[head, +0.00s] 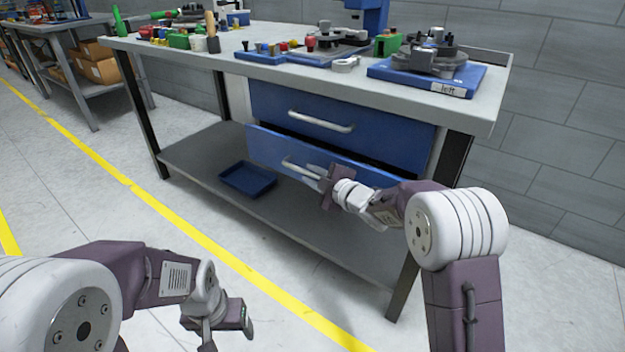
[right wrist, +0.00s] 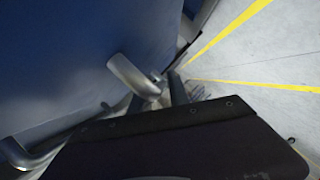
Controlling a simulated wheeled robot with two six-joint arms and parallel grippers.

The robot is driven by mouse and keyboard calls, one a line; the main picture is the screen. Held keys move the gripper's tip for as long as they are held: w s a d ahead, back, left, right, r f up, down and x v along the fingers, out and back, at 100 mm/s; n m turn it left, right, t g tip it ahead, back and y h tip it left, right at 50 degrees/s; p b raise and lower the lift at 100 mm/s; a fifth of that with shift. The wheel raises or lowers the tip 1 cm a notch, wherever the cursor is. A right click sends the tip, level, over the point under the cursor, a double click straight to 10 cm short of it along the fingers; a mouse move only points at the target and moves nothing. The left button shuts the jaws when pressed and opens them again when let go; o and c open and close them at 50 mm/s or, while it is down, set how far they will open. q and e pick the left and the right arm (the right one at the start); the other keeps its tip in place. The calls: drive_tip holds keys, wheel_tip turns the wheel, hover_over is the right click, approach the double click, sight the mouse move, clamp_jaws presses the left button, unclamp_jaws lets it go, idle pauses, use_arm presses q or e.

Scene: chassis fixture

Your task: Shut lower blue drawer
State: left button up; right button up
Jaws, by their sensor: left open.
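The lower blue drawer (head: 265,147) under the workbench is partly open, with a dark gap above its front panel. Its silver bar handle (head: 293,165) shows at the panel's middle. My right gripper (head: 314,174) is at the right part of this handle; the right wrist view shows a handle end (right wrist: 132,76) close to the fingers (right wrist: 172,88). I cannot tell whether the fingers are closed on the bar. My left gripper (head: 222,338) is open and empty, low at the front, away from the bench.
The upper blue drawer (head: 375,128) is shut. A blue tray (head: 247,180) lies on the bench's lower shelf (head: 205,155). Tools and a fixture on a blue base marked "left" (head: 425,78) stand on the benchtop. A bench leg (head: 403,290) stands near my right arm. The floor in front is clear.

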clamp_jaws()
idle(1.4)
